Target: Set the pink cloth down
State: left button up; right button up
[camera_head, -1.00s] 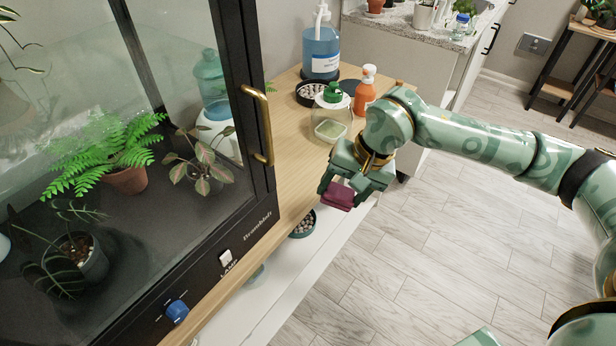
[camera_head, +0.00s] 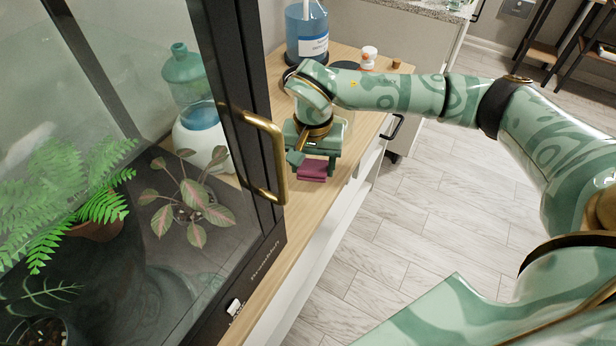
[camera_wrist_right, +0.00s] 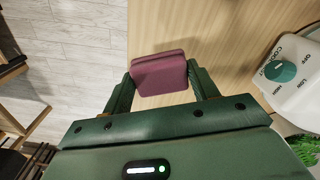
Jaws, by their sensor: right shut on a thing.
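The folded pink cloth (camera_head: 312,170) is dark pink and sits between the fingers of my right gripper (camera_head: 314,160). In the right wrist view the cloth (camera_wrist_right: 160,73) is gripped between both fingertips, over the wooden top (camera_wrist_right: 215,35) near its edge. In the head view the gripper is over the wooden top (camera_head: 283,235), to the right of the cabinet's brass handle. I cannot tell whether the cloth touches the wood. My left gripper is not in view.
The glass plant cabinet with its brass handle (camera_head: 277,160) stands close on the left. A blue pump bottle (camera_head: 307,35) and a white-topped bottle (camera_head: 369,55) stand behind my arm. A white device with a teal dial (camera_wrist_right: 281,70) is near the gripper. Open floor (camera_head: 400,240) lies right.

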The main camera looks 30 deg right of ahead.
aim_at(312, 189)
jog(key=shift+f, duration=0.75)
jog(key=shift+w+f, duration=0.1)
jog(key=shift+f, duration=0.25)
notch_tip(312, 189, down, 3)
jog(key=shift+f+b, duration=0.15)
jog(key=shift+b, duration=0.7)
jog(key=o, duration=0.9)
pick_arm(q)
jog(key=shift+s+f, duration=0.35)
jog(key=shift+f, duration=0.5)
pick_arm(e)
jog(key=shift+o, duration=0.2)
notch_tip(312, 189, up, 12)
jog(key=p, duration=0.4)
jog(key=shift+r+p, duration=0.2)
jog(key=shift+p, duration=0.1)
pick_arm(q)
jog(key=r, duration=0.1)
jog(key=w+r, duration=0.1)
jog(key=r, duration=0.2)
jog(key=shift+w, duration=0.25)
